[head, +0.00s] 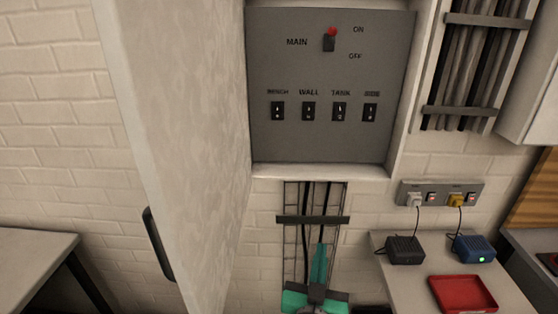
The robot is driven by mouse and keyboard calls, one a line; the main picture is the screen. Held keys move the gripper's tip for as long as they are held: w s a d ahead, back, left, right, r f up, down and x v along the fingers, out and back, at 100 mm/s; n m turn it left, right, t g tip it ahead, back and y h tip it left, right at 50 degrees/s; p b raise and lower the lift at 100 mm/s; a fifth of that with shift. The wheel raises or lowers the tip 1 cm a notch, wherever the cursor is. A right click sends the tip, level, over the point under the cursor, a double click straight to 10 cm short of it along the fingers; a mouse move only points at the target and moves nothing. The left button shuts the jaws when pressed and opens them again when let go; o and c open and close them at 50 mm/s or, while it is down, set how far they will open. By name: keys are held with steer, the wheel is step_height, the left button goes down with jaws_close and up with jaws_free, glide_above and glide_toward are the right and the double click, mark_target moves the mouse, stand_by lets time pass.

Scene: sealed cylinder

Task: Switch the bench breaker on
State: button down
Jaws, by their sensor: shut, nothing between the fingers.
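The grey breaker panel (315,75) is on the wall in an open cabinet. Its bench breaker (277,111) is the leftmost of the small black switches in the lower row, under a blurred label that appears to read BENCH. Its lever is too small to tell whether it is on or off. The main switch (330,42) above has its red knob up, towards the ON label. My teal and black gripper (319,250) is at the bottom centre, below the panel and apart from it. Its fingers are together, pointing up, with nothing between them.
The cabinet door (180,150) stands open on the left, with a black handle (158,245). A cable rack (312,219) runs below the panel. At right, a power strip (441,193), black adapter (405,250), blue adapter (474,248) and red tray (462,294) are near a white counter.

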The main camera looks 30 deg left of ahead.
steer(key=a+r+n+y, duration=0.1)
steer(key=a+r, duration=0.2)
steer(key=r, duration=0.5)
steer(key=s+a+r+y, duration=0.1)
steer(key=a+r, duration=0.3)
steer(key=r, duration=0.5)
steer(key=a+r+n+y, duration=0.1)
steer(key=a+r, duration=0.3)
steer(key=r, duration=0.5)
steer(key=shift+s+a+r+n+y, duration=0.2)
steer(key=shift+s+n+y, duration=0.1)
steer(key=shift+y, duration=0.1)
steer(key=shift+w, duration=0.1)
